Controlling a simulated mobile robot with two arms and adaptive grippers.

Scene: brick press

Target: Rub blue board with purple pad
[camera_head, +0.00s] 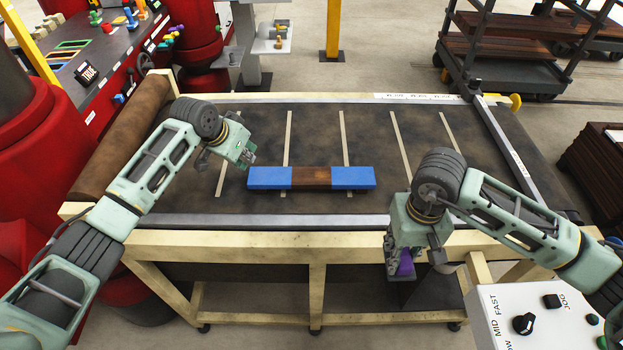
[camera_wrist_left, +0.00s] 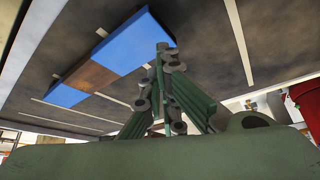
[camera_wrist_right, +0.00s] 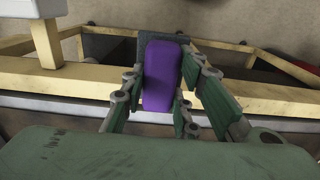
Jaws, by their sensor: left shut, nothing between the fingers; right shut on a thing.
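The blue board (camera_head: 270,178) lies flat near the middle of the dark conveyor table, with a brown band across its middle. It also shows in the left wrist view (camera_wrist_left: 135,42). My left gripper (camera_head: 248,158) is shut and empty, just above and behind the board's left end in the head view; I cannot tell if it touches. The purple pad (camera_wrist_right: 163,75) is between the fingers of my right gripper (camera_wrist_right: 160,92), which is shut on it. In the head view the pad (camera_head: 405,264) hangs at the table's front edge, right of the board and apart from it.
The conveyor table (camera_head: 300,125) has pale slats and is otherwise clear around the board. A white control box (camera_head: 540,318) with knobs stands at the front right. A red machine with a panel (camera_head: 95,75) is at the left. A dark cart (camera_head: 520,45) stands behind right.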

